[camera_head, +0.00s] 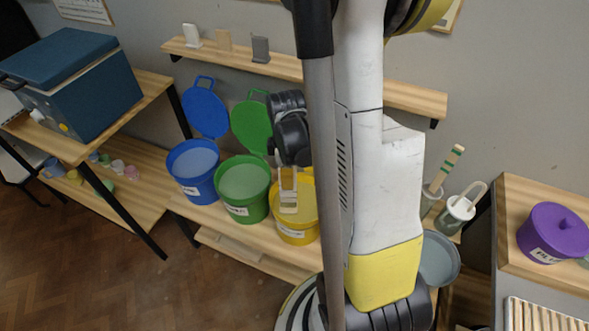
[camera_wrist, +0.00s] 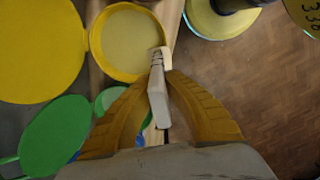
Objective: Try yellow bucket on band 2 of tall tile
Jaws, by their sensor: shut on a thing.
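My gripper (camera_head: 288,170) is shut on a pale tall tile (camera_head: 288,200), which hangs downward with narrow bands across it. In the wrist view the fingers (camera_wrist: 160,105) pinch the tile (camera_wrist: 157,92), seen nearly edge-on, with a cream far end. The yellow bucket (camera_head: 303,230) stands open on the bench, partly hidden behind the tile and my arm. In the wrist view its rim and pale yellow glaze (camera_wrist: 125,40) are beyond the tile, whose far end overlaps the rim's right edge. I cannot tell whether the tile touches the bucket or glaze.
Open green (camera_head: 242,190) and blue (camera_head: 193,170) buckets stand left of the yellow one, lids raised behind. The yellow lid (camera_wrist: 40,45) fills the wrist view's upper left. A wall shelf (camera_head: 230,56) holds small tiles. A purple lidded pot (camera_head: 553,233) and a grey bucket (camera_head: 440,260) are right.

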